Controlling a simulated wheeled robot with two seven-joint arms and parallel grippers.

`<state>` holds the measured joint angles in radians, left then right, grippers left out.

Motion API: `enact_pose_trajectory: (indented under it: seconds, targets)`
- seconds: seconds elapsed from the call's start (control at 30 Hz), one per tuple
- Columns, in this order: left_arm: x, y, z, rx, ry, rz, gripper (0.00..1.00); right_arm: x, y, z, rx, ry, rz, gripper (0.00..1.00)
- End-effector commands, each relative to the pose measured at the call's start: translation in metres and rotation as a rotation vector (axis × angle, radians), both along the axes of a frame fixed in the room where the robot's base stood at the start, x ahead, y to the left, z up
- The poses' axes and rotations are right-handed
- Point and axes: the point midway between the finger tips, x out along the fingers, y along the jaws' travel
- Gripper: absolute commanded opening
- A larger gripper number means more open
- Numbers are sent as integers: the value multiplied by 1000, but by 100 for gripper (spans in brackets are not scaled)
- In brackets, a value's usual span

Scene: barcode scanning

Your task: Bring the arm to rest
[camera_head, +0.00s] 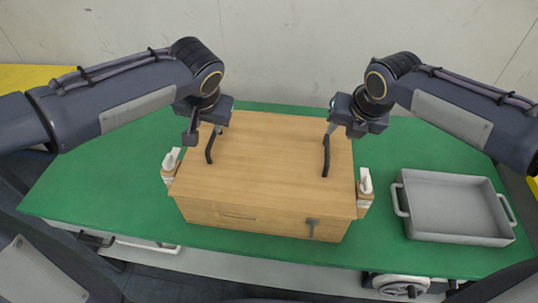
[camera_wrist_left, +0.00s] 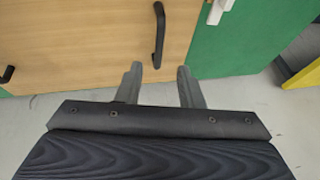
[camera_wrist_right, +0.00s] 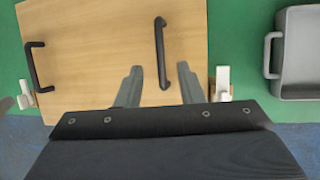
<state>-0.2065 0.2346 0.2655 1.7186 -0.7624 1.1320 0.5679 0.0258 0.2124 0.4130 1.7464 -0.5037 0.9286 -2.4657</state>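My left gripper (camera_head: 207,128) hangs above the left part of the wooden box (camera_head: 265,165), close to its left black handle (camera_head: 212,143). In the left wrist view its fingers (camera_wrist_left: 158,72) are apart, with nothing held, and the handle (camera_wrist_left: 159,35) lies beyond the tips. My right gripper (camera_head: 345,128) is above the box's right part by the right black handle (camera_head: 326,155). In the right wrist view its fingers (camera_wrist_right: 159,74) are apart; the handle (camera_wrist_right: 161,50) appears partly between them, without visible finger contact. The box sits flat on the green table (camera_head: 80,185).
White devices on small wooden holders stand at the box's left (camera_head: 171,160) and right (camera_head: 365,182) sides. A grey two-handled tray (camera_head: 455,236) is at the right of the table. A pale wall (camera_head: 285,45) stands behind. The table's left part is clear.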

Motion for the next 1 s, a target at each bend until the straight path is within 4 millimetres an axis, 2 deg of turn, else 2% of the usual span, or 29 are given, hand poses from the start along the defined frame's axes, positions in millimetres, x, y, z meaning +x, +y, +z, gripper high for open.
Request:
enact_pose_trajectory:
  seconds: [0.17, 0.73, 0.87, 1.0]
  targets:
    - [0, 0, 0, 0, 0, 0, 34, -5, -2, 10, 1, 0, -1, 34]
    - [-4, 4, 2, -5, 3, 3, 34, -9, -5, 13, 16, 6, -43, 34]
    - [-29, 21, 7, -38, 18, 16, 34, -32, -20, 20, 110, 39, -281, 34]
    - [-77, 46, 11, -117, 41, 41, 34, -77, -46, 26, 315, 109, -756, 34]
